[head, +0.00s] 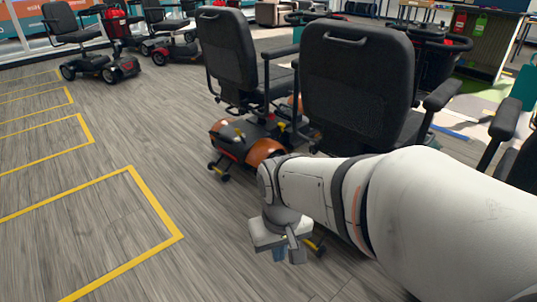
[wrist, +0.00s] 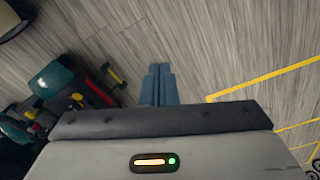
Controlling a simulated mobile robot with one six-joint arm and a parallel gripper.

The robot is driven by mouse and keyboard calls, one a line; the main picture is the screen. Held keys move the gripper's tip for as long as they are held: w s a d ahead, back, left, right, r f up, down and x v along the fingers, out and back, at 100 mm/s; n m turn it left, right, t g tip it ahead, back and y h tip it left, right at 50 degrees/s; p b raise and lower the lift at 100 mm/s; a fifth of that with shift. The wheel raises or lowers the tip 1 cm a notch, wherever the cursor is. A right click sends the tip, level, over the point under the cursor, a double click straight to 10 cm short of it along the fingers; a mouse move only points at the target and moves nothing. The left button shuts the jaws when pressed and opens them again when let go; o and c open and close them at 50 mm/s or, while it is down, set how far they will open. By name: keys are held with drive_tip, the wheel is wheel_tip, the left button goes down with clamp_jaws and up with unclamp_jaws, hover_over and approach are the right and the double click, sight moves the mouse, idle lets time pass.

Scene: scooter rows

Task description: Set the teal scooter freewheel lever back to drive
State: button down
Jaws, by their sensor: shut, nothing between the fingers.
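In the wrist view the rear of the teal scooter shows at the left, with a rounded teal fender (wrist: 58,80). Beside the fender are a red bar (wrist: 98,94) and a small yellow knob (wrist: 77,97); I cannot tell which part is the freewheel lever or how it is set. In the head view my arm hides most of the nearest scooter's base below its black seat (head: 357,85). My gripper (head: 279,255) points down behind that scooter. In the wrist view its blue fingers (wrist: 159,72) are shut and empty, over bare floor right of the teal scooter.
A scooter with orange fenders (head: 267,151) stands just beyond. More scooters, one red (head: 117,65), stand at the far left. Another black seat (head: 522,150) is at the right edge. Yellow lines (head: 160,208) mark the open wood floor at left.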

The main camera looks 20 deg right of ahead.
drive_tip(key=w+d+f+n+g+h+p, duration=0.1)
drive_tip(key=w+d+f+n+g+h, duration=0.15)
drive_tip(key=w+d+f+h, duration=0.4)
drive_tip(key=w+d+f+n+g+h+p, duration=0.15)
drive_tip(key=w+d+f+n+h, duration=0.25)
drive_tip(key=w+d, duration=0.5)
drive_tip(key=w+d+f+n+g+h+p, duration=0.1)
drive_tip(key=w+d+f+n+g+h, duration=0.15)
drive_tip(key=w+d+f+h, duration=0.55)
drive_tip(key=w+d+f+n+t+h+p, duration=0.1)
drive_tip(key=w+d+f+n+t, duration=0.1)
drive_tip(key=d+f+n+t, duration=0.5)
drive_tip(key=s+a+f+n+t, duration=0.1)
drive_tip(key=a+f+n+t, duration=0.1)
drive_tip(key=f, duration=0.6)
drive_tip(key=s+a+f+n+t+p, duration=0.1)
drive_tip(key=a+f+n+t, duration=0.2)
drive_tip(key=f, duration=0.6)
drive_tip(key=n+t, duration=0.2)
drive_tip(key=t, duration=0.1)
drive_tip(key=shift+s+a, duration=0.15)
drive_tip(key=shift+s, duration=0.05)
drive_tip(key=a+r+b+x, duration=0.1)
drive_tip(key=r+b+x, duration=0.1)
drive_tip(key=x, duration=1)
drive_tip(key=shift+d+r+b, duration=0.35)
drive_tip(key=shift+r+b, duration=0.1)
drive_tip(key=shift+r, duration=0.05)
